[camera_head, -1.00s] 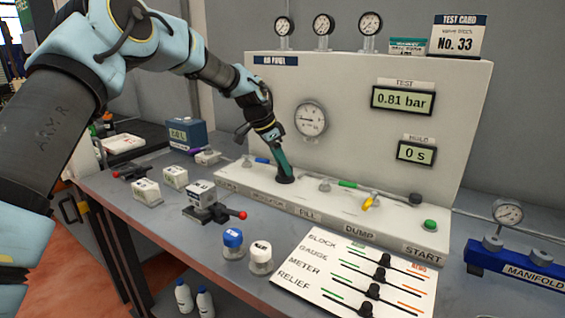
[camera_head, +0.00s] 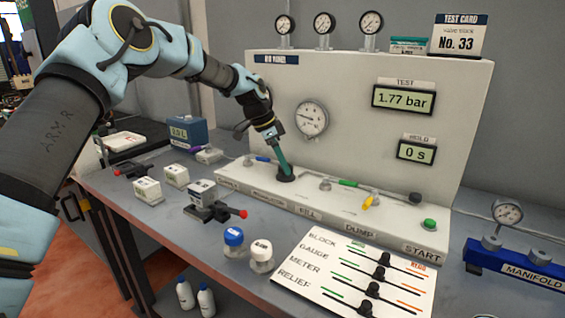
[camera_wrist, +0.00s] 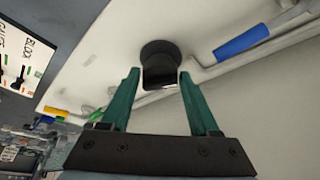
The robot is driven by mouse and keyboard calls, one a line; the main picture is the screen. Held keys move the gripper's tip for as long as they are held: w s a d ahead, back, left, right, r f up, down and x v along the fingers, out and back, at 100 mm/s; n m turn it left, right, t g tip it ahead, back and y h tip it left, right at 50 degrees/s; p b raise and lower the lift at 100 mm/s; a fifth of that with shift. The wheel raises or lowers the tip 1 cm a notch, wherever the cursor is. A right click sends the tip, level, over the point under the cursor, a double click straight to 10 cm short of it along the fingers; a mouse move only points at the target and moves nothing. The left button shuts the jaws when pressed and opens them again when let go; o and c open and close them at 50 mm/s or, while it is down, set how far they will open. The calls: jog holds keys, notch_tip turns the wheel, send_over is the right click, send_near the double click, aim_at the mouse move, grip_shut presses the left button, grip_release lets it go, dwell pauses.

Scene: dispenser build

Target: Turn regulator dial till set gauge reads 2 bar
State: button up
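The TEST display (camera_head: 403,99) reads 1.77 bar.
A HOLD display (camera_head: 416,152) reads 0 s. Blue, green and yellow handles (camera_head: 369,202) and a green START button (camera_head: 430,224) line the ledge. A red-tipped clamp (camera_head: 215,210), two capped jars (camera_head: 233,240) and a slider card (camera_head: 355,270) lie in front.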

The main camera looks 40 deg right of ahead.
jog(key=o, duration=0.3)
jog(key=shift+o, duration=0.2)
jog(key=b+v, duration=0.2)
jog(key=v, duration=0.8)
jog(key=shift+r+b, duration=0.4)
jog(key=shift+w+a, duration=0.15)
jog(key=shift+a, duration=0.05)
jog(key=w+a+f+n+t+y, duration=0.15)
jog(key=a+n, duration=0.25)
jog(key=a, duration=0.7)
jog(key=w+a+f+n+t, duration=0.1)
jog(key=w+a+f+n, duration=0.25)
jog(key=a, duration=0.65)
jog(key=w+a+f+n+t+y, duration=0.15)
jog(key=a+n, duration=0.35)
jog(key=a, duration=0.6)
jog(key=s+a+f+n, duration=0.3)
jog(key=s+a+n, duration=0.2)
jog(key=a, duration=0.6)
jog(key=s+a+f+n, duration=0.3)
jog(key=s+a+n, duration=0.2)
jog(key=a, duration=0.7)
jog(key=shift+s+y, duration=0.4)
jog(key=shift+s, duration=0.65)
